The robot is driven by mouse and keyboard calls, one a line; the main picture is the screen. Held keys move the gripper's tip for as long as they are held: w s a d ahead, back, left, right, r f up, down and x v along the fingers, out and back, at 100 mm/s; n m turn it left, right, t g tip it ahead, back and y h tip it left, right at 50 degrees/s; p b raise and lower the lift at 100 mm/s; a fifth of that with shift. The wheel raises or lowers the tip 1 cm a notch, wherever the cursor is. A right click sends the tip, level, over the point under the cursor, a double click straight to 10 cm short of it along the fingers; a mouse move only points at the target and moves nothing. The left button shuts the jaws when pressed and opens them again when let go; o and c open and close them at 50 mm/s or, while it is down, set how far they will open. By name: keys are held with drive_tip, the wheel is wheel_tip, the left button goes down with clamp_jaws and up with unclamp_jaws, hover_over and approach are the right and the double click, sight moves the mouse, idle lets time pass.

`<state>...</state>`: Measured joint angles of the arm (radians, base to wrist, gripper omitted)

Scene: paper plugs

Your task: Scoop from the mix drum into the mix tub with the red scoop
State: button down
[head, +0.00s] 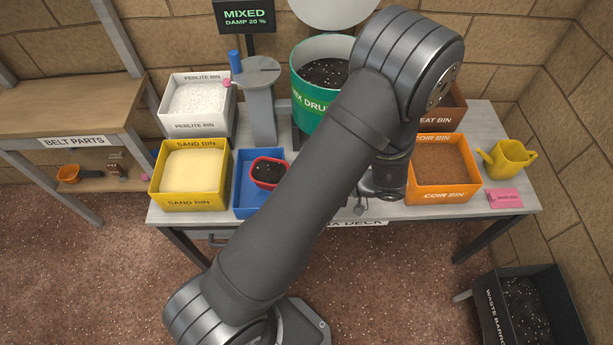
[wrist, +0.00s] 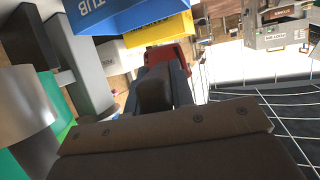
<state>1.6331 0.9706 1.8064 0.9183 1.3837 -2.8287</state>
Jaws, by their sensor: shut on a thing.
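The red scoop (head: 268,172) shows in the head view over the right part of the blue mix tub (head: 243,205), holding dark mix. I cannot tell its height above the tub. In the wrist view the red scoop (wrist: 170,54) is at my gripper's fingertips (wrist: 165,80), and my gripper is shut on it. The blue tub (wrist: 140,17) shows beyond it. The green mix drum (head: 305,97) stands at the back, with dark, white-specked mix inside, partly behind my arm.
The yellow sand bin (head: 187,204) is left of the tub and the perlite bin (head: 198,127) behind it. A grey stand (head: 262,105) is behind the tub. The orange coir bin (head: 440,194) and yellow watering can (head: 508,158) are at right. A black waste barrow (head: 550,320) stands on the floor.

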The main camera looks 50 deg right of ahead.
wheel_tip(320, 180, down, 2)
drive_tip(key=shift+f, duration=0.1)
drive_tip(key=shift+w+r+g+h, duration=0.1)
drive_tip(key=shift+r+g+h, duration=0.3)
drive_tip(key=shift+r+g, duration=0.55)
drive_tip(key=shift+r, duration=0.25)
drive_tip(key=shift+r+g+h, duration=0.5)
drive_tip(key=shift+r+g, duration=0.25)
drive_tip(key=shift+r, duration=0.45)
drive_tip(key=shift+w+r, duration=0.1)
drive_tip(key=shift+w+a+r+g+h, duration=0.15)
drive_tip(key=shift+w+r+g+h, duration=0.1)
drive_tip(key=shift+r+g, duration=0.25)
drive_tip(key=shift+w+a+r+g+h, duration=0.1)
drive_tip(key=shift+r+g+h, duration=0.15)
drive_tip(key=shift+r+g, duration=0.25)
drive_tip(key=shift+w+a+r+g+h, duration=0.15)
drive_tip(key=shift+w+r+g, duration=0.1)
drive_tip(key=shift+r, duration=0.15)
drive_tip(key=shift+w+a+r+g+h, duration=0.1)
drive_tip(key=shift+r+g, duration=0.2)
drive_tip(key=shift+r, duration=0.15)
drive_tip(key=shift+w+a+r+g+h, duration=0.15)
drive_tip(key=shift+w+r+g, duration=0.1)
drive_tip(key=shift+r, duration=0.15)
